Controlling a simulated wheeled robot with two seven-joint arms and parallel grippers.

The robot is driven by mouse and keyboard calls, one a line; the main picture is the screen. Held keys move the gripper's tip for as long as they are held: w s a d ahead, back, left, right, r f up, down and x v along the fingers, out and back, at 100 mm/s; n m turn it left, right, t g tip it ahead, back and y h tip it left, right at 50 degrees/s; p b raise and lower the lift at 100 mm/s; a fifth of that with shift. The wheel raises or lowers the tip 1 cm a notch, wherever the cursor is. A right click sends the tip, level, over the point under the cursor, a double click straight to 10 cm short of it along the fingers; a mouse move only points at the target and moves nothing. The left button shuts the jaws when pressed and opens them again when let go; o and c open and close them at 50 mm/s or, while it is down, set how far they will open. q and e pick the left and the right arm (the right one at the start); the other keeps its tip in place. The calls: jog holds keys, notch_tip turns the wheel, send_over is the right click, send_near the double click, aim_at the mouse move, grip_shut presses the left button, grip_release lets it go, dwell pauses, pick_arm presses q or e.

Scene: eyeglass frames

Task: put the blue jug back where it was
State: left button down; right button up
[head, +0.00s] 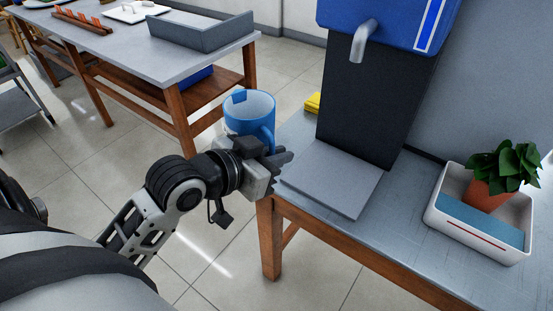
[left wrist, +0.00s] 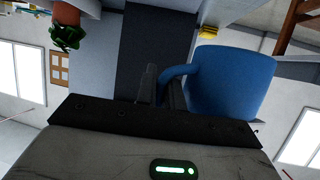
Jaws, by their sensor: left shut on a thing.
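The blue jug (head: 238,117) is held upright with its open top up, in the air beside the left end of the near table. My left gripper (head: 272,158) is shut on the jug's handle, at the jug's lower right in the head view. In the left wrist view, which is turned upside down, the jug (left wrist: 235,82) fills the right side and its handle lies at the gripper's fingers (left wrist: 162,92). The fingers partly hide the handle. My right gripper is not in view.
The near table (head: 375,235) bears a blue and black dispenser (head: 367,115) with a grey base plate (head: 333,178), a yellow item (head: 312,103) and a white tray (head: 478,245) holding a potted plant (head: 492,180). The far table (head: 130,60) bears a grey open bin (head: 200,35).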

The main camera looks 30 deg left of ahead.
pick_arm(q)
jog(key=w+a+f, duration=0.1)
jog(key=w+f, duration=0.1)
jog(key=w, duration=0.1)
jog(key=w+a+f, duration=0.1)
jog(key=w+f, duration=0.2)
jog(key=w, duration=0.1)
jog(key=w+a+f+b, duration=0.1)
jog(key=w+f, duration=0.2)
jog(key=w, duration=0.1)
jog(key=shift+w+a+f, duration=0.15)
jog(key=shift+a+f, duration=0.05)
jog(key=shift+a, duration=0.1)
jog(key=shift+w+a+f, duration=0.1)
jog(key=shift+w+f, duration=0.05)
jog(key=shift+f, duration=0.8)
jog(key=shift+w+f, duration=0.1)
jog(key=shift+f, duration=0.8)
jog(key=shift+f, duration=0.1)
jog(key=c, duration=1.5)
grip_release()
jog(key=shift+f, duration=0.1)
